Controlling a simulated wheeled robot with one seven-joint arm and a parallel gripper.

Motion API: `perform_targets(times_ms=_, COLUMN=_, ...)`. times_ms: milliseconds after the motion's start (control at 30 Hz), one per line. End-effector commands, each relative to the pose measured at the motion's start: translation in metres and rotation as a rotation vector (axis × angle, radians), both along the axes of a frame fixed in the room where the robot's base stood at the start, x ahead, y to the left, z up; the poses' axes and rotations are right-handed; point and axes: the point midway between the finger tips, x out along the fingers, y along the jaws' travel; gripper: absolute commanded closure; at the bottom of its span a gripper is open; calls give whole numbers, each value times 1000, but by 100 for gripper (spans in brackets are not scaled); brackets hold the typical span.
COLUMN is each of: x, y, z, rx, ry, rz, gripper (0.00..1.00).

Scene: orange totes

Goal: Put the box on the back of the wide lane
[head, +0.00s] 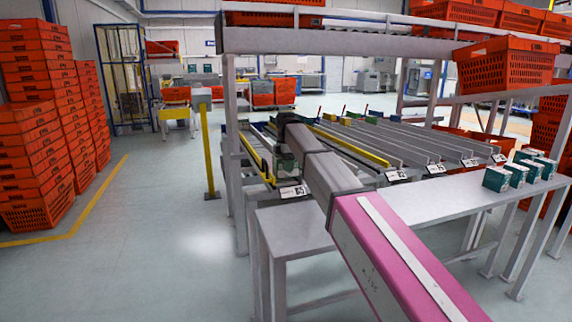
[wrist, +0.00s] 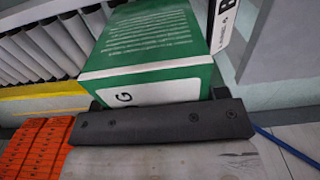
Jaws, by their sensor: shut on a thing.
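A green and white box (wrist: 150,52) fills the middle of the wrist view, a white face with a letter towards the camera. My gripper (wrist: 162,98) is shut on this box, its dark fingers at the box's two near corners. In the head view my arm reaches forward over the left part of the lane rack, and its dark end (head: 291,136) hides most of what it holds. The sloping lanes (head: 385,141) have grey rollers and yellow rails, with label cards at their front ends. Which lane is the wide one I cannot tell for sure.
Several teal boxes (head: 497,179) stand on the right of the grey table (head: 445,199). An upper shelf (head: 350,42) with orange totes (head: 506,63) spans above the lanes. Rack posts (head: 233,150) and a yellow post (head: 209,150) stand left. Floor is free between them and stacked totes (head: 35,140).

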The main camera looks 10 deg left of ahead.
Motion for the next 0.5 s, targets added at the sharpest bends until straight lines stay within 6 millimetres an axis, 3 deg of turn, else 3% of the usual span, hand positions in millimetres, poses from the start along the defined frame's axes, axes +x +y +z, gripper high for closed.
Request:
perform_targets(times_ms=33, x=0, y=0, z=0, rx=0, ry=0, rz=0, gripper=62)
perform_targets(times_ms=67, x=0, y=0, z=0, rx=0, ry=0, rz=0, gripper=28)
perform_targets(times_ms=133, x=0, y=0, z=0, rx=0, ry=0, rz=0, gripper=5)
perform_targets(times_ms=500, x=0, y=0, z=1, rx=0, ry=0, rz=0, gripper=5)
